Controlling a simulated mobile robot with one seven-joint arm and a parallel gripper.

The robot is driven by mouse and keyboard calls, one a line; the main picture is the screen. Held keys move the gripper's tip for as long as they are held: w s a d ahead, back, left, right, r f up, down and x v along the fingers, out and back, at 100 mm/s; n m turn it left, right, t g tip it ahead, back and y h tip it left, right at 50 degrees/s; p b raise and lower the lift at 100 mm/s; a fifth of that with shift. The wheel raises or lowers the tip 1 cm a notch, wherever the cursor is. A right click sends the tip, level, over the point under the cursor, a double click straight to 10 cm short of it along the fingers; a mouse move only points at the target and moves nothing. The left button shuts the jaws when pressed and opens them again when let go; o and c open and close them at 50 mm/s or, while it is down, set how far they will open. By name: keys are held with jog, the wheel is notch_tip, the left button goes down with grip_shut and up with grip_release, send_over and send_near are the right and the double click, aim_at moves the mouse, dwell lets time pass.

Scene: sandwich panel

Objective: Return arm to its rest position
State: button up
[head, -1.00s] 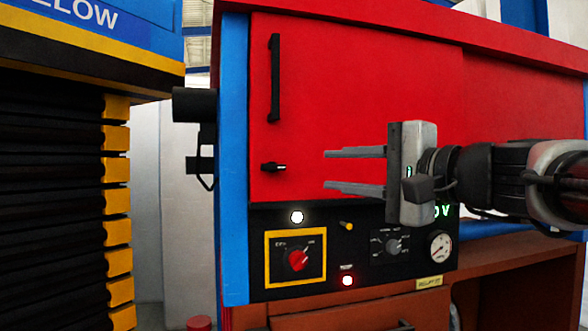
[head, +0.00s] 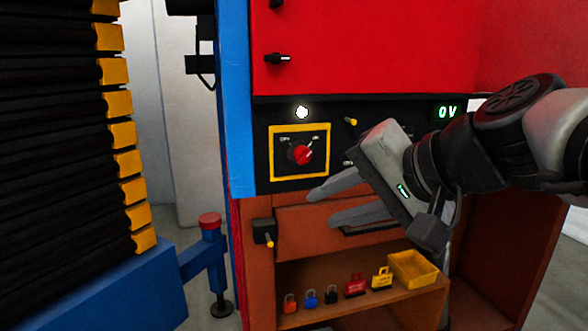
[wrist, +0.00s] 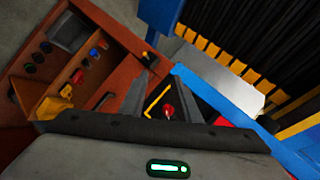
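My gripper (head: 338,205) is in front of the cabinet, just below the black control panel (head: 262,150). Its two grey fingers point left and are apart, with nothing between them. In the wrist view the fingers (wrist: 160,98) also stand apart, with the red rotary switch (wrist: 168,111) showing beyond them. In the head view the red rotary switch (head: 301,154) sits in a yellow frame, left of my gripper. My arm reaches in from the right edge. The gripper hides part of the panel's right side and part of the drawer front (head: 295,222).
A shelf below holds several padlocks, including a red one (head: 355,285), and a yellow bin (head: 412,270). A small black box with a yellow pin (head: 265,232) is on the left post. A blue frame with a red-capped post (head: 210,221) and black bellows (head: 50,130) stand left.

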jog(key=s+d+f+n+g+h, duration=0.25)
jog(key=s+d+f, duration=0.2)
jog(key=f, duration=0.35)
jog(key=s+d+f+n+g+h, duration=0.1)
jog(key=s+d+f+n+h, duration=0.25)
jog(key=s+f, duration=0.35)
notch_tip(320, 180, up, 21)
jog(key=w+h+p, duration=0.1)
jog(key=p, duration=2.1)
jog(key=shift+w, duration=0.2)
jog(key=shift+o, duration=0.2)
jog(key=shift+d, duration=0.1)
